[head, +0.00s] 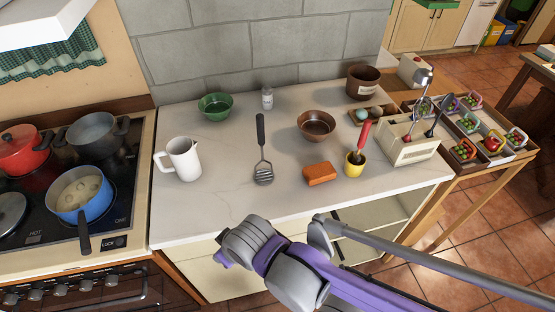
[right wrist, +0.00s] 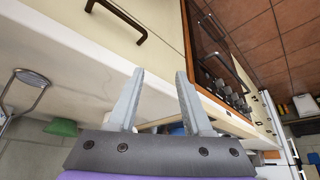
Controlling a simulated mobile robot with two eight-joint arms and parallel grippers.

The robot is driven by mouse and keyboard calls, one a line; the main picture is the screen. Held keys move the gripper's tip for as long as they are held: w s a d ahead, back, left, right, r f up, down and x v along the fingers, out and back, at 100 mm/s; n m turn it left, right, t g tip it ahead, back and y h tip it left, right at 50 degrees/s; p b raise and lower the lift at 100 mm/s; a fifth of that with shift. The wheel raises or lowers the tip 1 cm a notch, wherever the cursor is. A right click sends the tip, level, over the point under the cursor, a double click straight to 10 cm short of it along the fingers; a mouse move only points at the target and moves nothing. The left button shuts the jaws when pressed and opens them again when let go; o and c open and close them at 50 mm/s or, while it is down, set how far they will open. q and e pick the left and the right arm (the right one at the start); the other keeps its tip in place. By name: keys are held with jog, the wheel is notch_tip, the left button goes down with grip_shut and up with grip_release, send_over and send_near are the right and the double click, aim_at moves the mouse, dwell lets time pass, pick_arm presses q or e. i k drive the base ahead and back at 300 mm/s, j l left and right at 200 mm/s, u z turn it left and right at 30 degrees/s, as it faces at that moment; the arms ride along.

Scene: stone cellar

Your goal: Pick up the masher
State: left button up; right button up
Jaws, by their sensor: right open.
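The masher (head: 262,158) lies on the pale counter, with a black handle pointing to the back wall and a slotted metal head toward the front. In the right wrist view a metal oval head on a stem (right wrist: 30,78), likely the same masher, shows at the far left, away from the fingers. My right gripper (right wrist: 160,74) is open, with nothing between its fingers. In the head view my right arm reaches in from the lower right and its wrist is at the counter's front edge, in front of the masher; its fingers are hidden there. My left gripper is out of view.
A white jug (head: 183,160) stands left of the masher, a green bowl (head: 215,107) behind it. A brown bowl (head: 317,124), orange block (head: 320,173) and yellow pot (head: 354,165) are to the right. The stove with pots (head: 72,190) is at left. Counter in front of the masher is clear.

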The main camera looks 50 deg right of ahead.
aim_at(259, 120)
jog(key=i+l+z, duration=0.1)
jog(key=z, duration=1.65)
jog(key=i+l, duration=0.1)
jog(key=l, duration=0.2)
jog(key=i+l, duration=0.1)
jog(key=l, duration=0.2)
